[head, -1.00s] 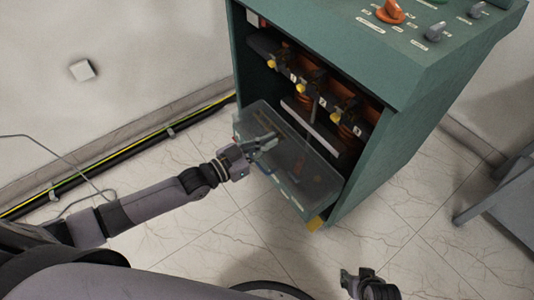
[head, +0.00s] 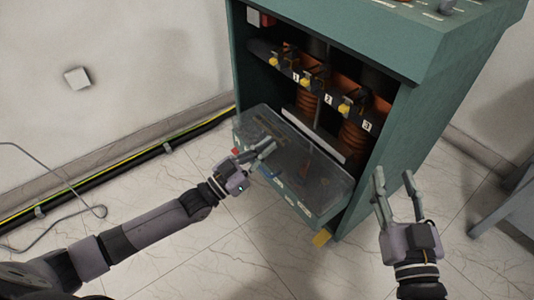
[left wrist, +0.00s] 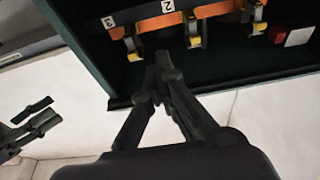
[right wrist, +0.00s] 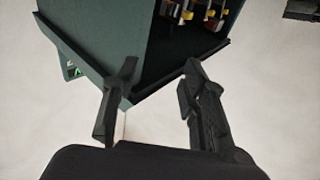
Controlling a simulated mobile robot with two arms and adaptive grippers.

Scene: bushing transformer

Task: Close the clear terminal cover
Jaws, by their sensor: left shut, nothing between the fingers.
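The clear terminal cover (head: 318,180) is a see-through grey panel in the head view. It lies swung down and outward at the lower front of the green cabinet (head: 395,120), leaving the compartment above it open. My left gripper (head: 270,144) is shut and empty, over the left part of the cover; I cannot tell whether it touches. In the left wrist view, the closed fingertips (left wrist: 165,65) point at the compartment edge. My right gripper (head: 393,175) is open and empty, fingers up, right of the cabinet's front edge. It also shows open in the right wrist view (right wrist: 158,68).
Orange bushings (head: 353,130) with yellow-tipped terminals numbered 1, 2 and 3 stand inside the compartment. Black and yellow-green cables (head: 140,155) run along the wall base at left. A grey stand (head: 508,205) is at far right. The tiled floor in front is clear.

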